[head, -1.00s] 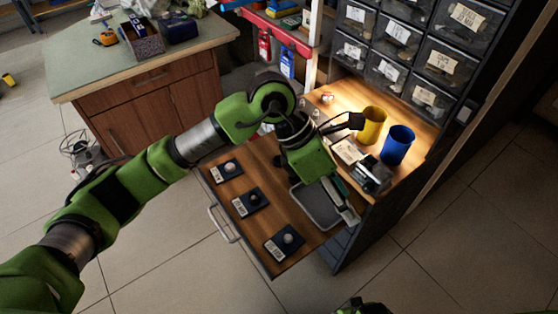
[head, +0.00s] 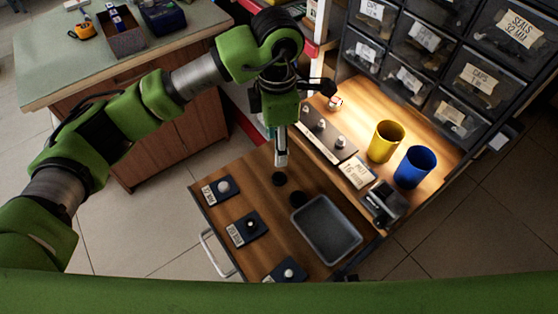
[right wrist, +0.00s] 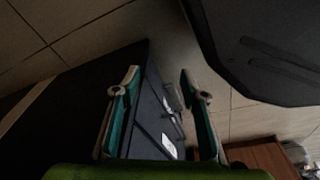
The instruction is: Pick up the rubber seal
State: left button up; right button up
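Two small dark round shapes lie on the wooden drawer board in the head view, one (head: 279,179) just below my left gripper (head: 282,164) and one (head: 298,199) beside the grey tray (head: 327,262). I cannot tell which is the rubber seal and which may be a shadow or another part. My left gripper points down over the board, seen edge-on, so its opening is unclear and nothing shows in it. My right gripper (right wrist: 160,82) is open and empty in the right wrist view, beside the dark cabinet side.
Several dark labelled blocks with knobs (head: 223,188) line the drawer's left side. A yellow cup (head: 385,142) and a blue cup (head: 414,167) stand on the worktop behind. A black device (head: 383,203) sits near the tray. Labelled bins (head: 475,79) rise behind.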

pick_arm(q)
send_over(279, 180)
jog(key=f, duration=0.9)
jog(key=shift+s+a+b, duration=0.1)
jog(key=shift+s+b, duration=0.15)
jog(key=shift+b, duration=0.1)
jog(key=f, duration=0.3)
jog(key=shift+w+f, duration=0.2)
jog(key=shift+f, duration=0.6)
jog(key=c, duration=0.9)
jog(key=shift+o, duration=0.3)
pick_arm(e)
jog(key=r, duration=0.1)
jog(key=w+r, duration=0.1)
jog(key=shift+r, duration=0.3)
